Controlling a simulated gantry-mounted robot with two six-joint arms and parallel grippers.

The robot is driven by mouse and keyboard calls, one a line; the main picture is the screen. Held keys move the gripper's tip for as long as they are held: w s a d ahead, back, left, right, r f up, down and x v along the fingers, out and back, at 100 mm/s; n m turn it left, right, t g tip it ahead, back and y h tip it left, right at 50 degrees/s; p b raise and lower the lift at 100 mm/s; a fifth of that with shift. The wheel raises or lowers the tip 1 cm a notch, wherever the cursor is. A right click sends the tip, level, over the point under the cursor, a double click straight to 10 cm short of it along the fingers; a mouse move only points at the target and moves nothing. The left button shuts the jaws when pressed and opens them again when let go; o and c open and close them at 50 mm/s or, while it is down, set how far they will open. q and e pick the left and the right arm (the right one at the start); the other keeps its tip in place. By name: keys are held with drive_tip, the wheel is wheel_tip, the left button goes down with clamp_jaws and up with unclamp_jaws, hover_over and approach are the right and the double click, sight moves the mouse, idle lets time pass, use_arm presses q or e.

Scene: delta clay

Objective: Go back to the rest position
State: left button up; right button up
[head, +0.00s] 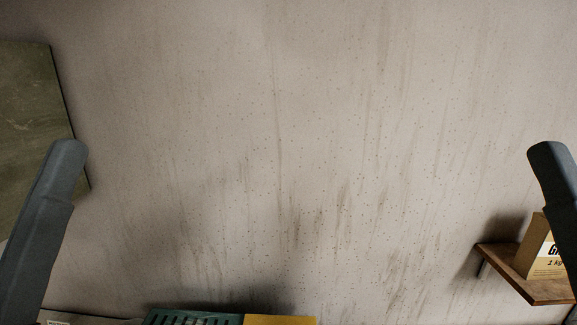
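Two grey arm links of mine stand at the left and right edges of the head view, raised in front of a pale wall. Neither gripper shows in this view, so I cannot see their fingers or whether they hold anything.
A stained, speckled wall (300,150) fills most of the view. A dark green board (30,120) is at the left. A green slotted item (190,318) and a yellow item (280,320) show at the bottom edge.

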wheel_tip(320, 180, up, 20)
drive_tip(key=p, duration=1.7)
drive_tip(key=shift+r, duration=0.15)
